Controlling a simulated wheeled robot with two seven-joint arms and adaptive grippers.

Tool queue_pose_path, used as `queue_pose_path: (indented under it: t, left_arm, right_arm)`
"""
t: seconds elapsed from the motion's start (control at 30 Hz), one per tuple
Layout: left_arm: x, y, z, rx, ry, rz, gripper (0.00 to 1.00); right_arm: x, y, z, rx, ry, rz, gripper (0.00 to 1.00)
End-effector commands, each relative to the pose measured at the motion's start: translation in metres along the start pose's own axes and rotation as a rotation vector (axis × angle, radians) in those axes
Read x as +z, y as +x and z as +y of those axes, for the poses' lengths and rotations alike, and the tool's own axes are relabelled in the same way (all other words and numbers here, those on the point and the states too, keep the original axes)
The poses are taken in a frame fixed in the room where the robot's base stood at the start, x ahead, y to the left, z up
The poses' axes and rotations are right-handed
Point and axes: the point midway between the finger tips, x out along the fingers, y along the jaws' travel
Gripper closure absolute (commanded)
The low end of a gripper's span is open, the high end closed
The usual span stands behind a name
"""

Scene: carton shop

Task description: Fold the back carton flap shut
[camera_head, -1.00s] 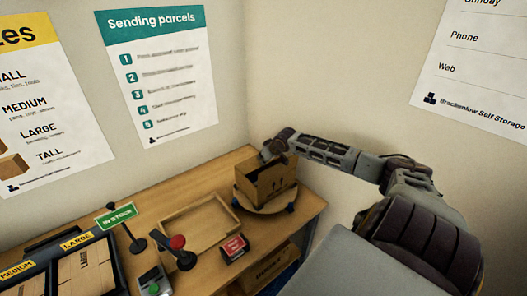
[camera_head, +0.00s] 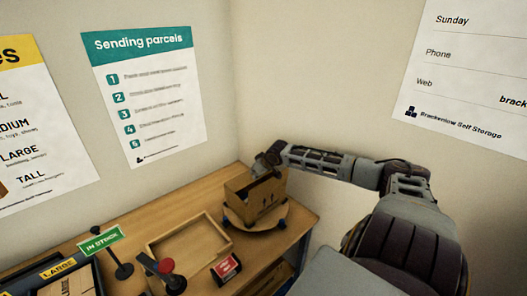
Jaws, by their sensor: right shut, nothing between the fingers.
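The brown carton (camera_head: 266,203) stands upright on a round wooden turntable (camera_head: 236,217) near the back right corner of the bench. Its near side shows printed arrows. My left gripper is not in view.
A shallow wooden tray (camera_head: 150,249) lies left of the turntable. A red sign (camera_head: 226,268), a red-knobbed post (camera_head: 166,267) and a green IN STOCK sign (camera_head: 101,239) stand in front. Walls close in behind and to the right.

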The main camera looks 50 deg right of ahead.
Motion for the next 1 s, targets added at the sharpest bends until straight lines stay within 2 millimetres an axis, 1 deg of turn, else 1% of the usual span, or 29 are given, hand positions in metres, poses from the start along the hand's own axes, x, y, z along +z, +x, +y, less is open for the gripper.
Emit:
queue_pose_path:
  t: [0.5,1.0]
  left_arm:
    - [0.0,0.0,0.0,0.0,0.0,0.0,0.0]
    - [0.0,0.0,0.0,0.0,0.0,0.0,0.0]
  right_arm:
    - [0.002,-0.016,0.003,0.002,0.004,-0.001,1.0]
    - [0.001,-0.03,0.0,0.0,0.0,-0.002,1.0]
